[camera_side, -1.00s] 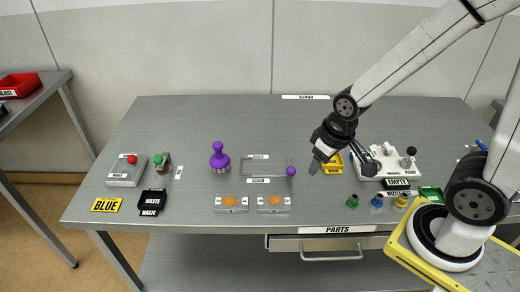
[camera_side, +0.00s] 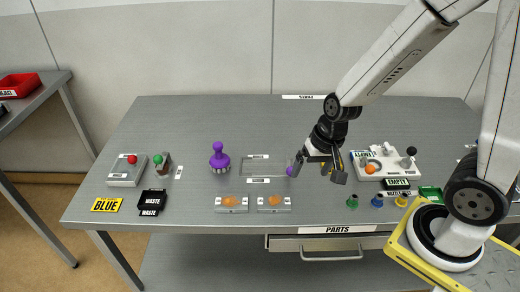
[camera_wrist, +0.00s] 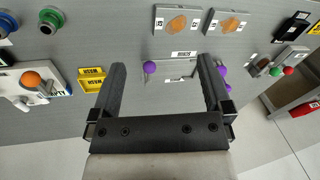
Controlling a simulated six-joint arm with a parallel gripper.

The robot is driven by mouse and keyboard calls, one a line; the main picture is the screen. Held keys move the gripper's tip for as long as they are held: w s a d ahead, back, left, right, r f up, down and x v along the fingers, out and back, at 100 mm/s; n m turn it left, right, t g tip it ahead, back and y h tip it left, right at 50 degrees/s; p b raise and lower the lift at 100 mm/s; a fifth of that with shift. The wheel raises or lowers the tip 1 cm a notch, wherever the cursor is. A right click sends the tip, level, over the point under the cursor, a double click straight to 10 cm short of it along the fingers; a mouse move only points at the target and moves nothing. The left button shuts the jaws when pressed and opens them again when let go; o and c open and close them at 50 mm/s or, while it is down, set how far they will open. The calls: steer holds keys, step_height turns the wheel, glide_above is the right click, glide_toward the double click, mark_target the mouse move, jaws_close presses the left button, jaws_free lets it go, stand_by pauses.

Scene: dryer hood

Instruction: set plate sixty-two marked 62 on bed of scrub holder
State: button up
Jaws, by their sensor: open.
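Two small grey plates with orange ovals lie side by side at the front middle of the table: a left one (camera_side: 232,203) and a right one (camera_side: 274,203). Both show at the top of the wrist view, (camera_wrist: 178,20) and (camera_wrist: 229,22); I cannot surely read which is marked 62. The flat grey holder with a purple ball knob (camera_side: 268,167) lies behind them, labels on its front and back edges. It shows partly between my fingers in the wrist view. My gripper (camera_side: 319,172) is open and empty, above the table at the holder's right end.
A purple knobbed stamp (camera_side: 219,158) stands left of the holder. Green, blue and yellow pegs (camera_side: 377,201) stand front right, with a white device (camera_side: 385,163) behind. A black waste bin (camera_side: 151,202) and red- and green-knobbed items are at left. The table's back middle is clear.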

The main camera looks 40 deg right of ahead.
mark_target(275, 201)
steer(key=w+f+m, duration=0.1)
steer(key=f+m, duration=0.1)
steer(key=m, duration=0.4)
steer(key=w+f+m+y, duration=0.1)
steer(key=w+f+m, duration=0.1)
steer(key=m, duration=0.3)
steer(key=w+f+m, duration=0.2)
steer(key=f+m, duration=0.1)
steer(key=m, duration=0.3)
steer(key=shift+w+f+m+t+y, duration=0.15)
steer(key=shift+f+m+t+y, duration=0.15)
steer(key=shift+t+y, duration=0.1)
steer(key=m, duration=0.1)
steer(key=w+f+m, duration=0.1)
steer(key=m, duration=0.1)
steer(key=shift+d+f, duration=0.2)
steer(key=shift+f, duration=0.05)
steer(key=shift+f, duration=0.1)
steer(key=shift+x, duration=1.2)
steer(key=shift+x, duration=2.6)
steer(key=shift+w+a+f, duration=0.1)
steer(key=shift+w, duration=0.05)
